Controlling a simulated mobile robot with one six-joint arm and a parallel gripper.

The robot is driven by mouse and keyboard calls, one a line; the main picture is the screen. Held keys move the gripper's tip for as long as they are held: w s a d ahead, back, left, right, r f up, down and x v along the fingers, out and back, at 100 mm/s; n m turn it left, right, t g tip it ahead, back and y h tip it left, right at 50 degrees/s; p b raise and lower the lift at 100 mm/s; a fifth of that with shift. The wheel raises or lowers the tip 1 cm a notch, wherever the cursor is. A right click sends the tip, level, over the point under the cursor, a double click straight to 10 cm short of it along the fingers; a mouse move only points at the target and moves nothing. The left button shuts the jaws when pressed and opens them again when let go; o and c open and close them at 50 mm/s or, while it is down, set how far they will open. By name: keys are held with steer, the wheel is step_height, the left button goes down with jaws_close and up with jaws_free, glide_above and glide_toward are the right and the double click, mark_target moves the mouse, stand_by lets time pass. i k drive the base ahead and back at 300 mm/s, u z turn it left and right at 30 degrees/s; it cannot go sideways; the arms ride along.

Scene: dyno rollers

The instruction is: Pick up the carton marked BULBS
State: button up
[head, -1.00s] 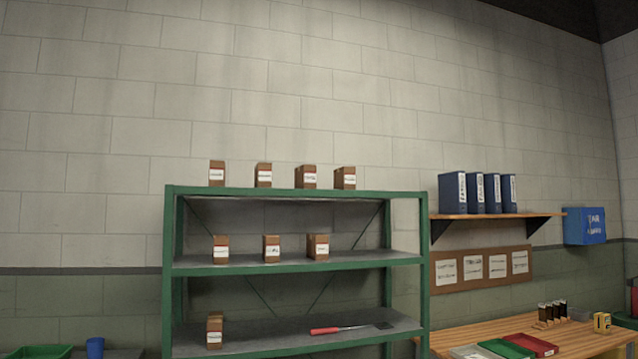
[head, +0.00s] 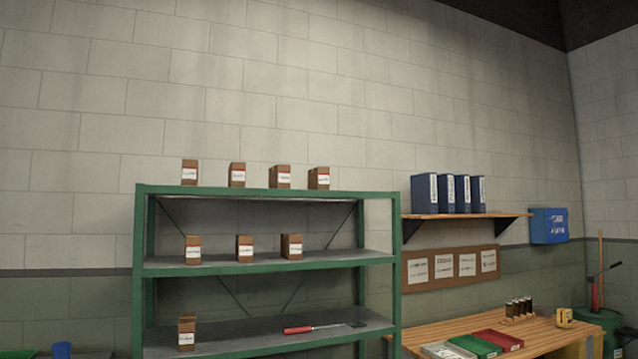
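Several small brown cartons with white labels stand on a green metal shelf unit (head: 262,262). On the top shelf are a far-left carton (head: 190,172), a second (head: 237,175), a third (head: 280,177) and a right one (head: 319,178). The middle shelf holds a left carton (head: 193,249), a middle one (head: 244,248) and a right one (head: 291,246). One carton (head: 187,334) stands on the lower shelf. The label print is too small to read, so I cannot tell which is marked BULBS. My gripper is not in view.
A red-handled tool (head: 318,328) lies on the lower shelf. A wooden workbench (head: 540,335) with red (head: 500,339) and green (head: 472,345) trays stands at right. Blue binders (head: 446,193) sit on a wall shelf above. A blue wall box (head: 548,226) hangs farther right.

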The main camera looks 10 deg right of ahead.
mark_target(318, 177)
steer(key=z, duration=0.05)
steer(key=i, duration=1)
steer(key=u, duration=0.15)
steer(key=k, duration=0.5)
steer(key=u, duration=0.6)
steer(key=k, duration=0.85)
steer(key=z, duration=0.25)
steer(key=i, duration=1.1)
steer(key=z, duration=0.15)
